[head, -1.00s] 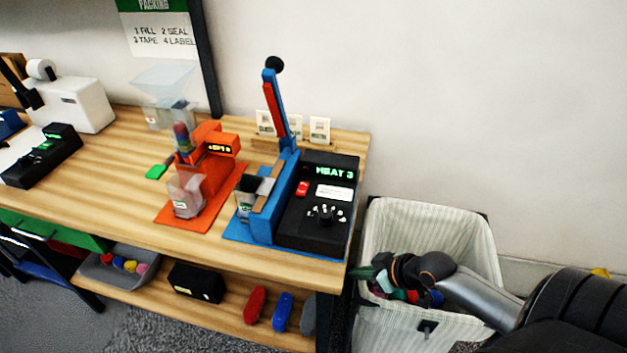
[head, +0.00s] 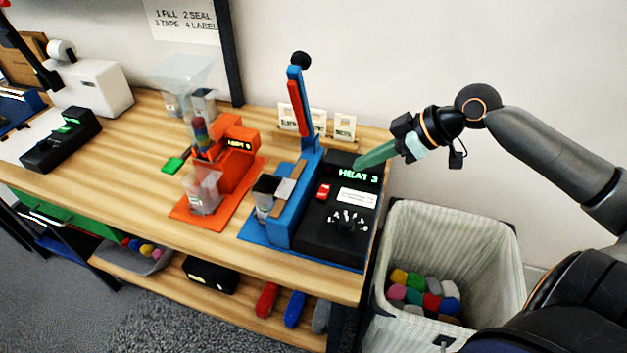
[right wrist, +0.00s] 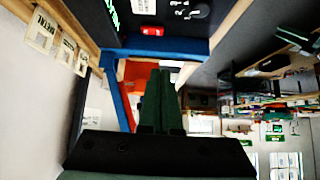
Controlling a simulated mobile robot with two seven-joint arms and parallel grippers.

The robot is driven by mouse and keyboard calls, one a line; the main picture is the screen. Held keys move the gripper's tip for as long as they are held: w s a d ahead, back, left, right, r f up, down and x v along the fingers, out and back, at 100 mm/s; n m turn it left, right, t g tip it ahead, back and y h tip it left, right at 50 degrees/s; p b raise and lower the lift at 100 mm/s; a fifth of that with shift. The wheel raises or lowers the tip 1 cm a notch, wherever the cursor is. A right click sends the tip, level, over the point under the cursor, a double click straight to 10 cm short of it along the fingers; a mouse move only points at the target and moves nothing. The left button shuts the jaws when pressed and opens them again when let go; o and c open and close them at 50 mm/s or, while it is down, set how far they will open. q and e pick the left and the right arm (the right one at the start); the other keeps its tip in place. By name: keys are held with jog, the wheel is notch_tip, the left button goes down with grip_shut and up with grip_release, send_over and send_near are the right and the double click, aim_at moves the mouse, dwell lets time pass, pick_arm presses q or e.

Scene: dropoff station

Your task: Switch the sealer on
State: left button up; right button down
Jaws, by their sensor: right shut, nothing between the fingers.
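The sealer (head: 291,221) stands at the right end of the wooden table, with a blue frame and a raised lever with a red grip. Its black control box (head: 322,238) shows a green "HEAT 3" display, a red switch (head: 323,191), a white label and a dial. The red switch also shows in the right wrist view (right wrist: 152,31). My right gripper (head: 361,164) is shut and empty, its green fingers together above the back right part of the control box. In the right wrist view its fingers (right wrist: 161,75) point toward the sealer's blue frame. My left gripper is not in view.
An orange filling machine (head: 232,165) with a clear hopper stands left of the sealer. Small sample cards (head: 343,127) stand behind it. A white basket (head: 400,215) with colourful pieces stands right of the table. A lower shelf holds several items.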

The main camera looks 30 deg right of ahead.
send_over(323, 192)
jog(key=s, duration=0.2)
jog(key=f, duration=0.6)
jog(key=shift+a+b, duration=0.3)
jog(key=shift+b, duration=0.1)
notch_tip(323, 192, down, 3)
jog(key=shift+s+r, duration=0.1)
jog(key=shift+f, duration=0.75)
jog(key=shift+d, duration=0.1)
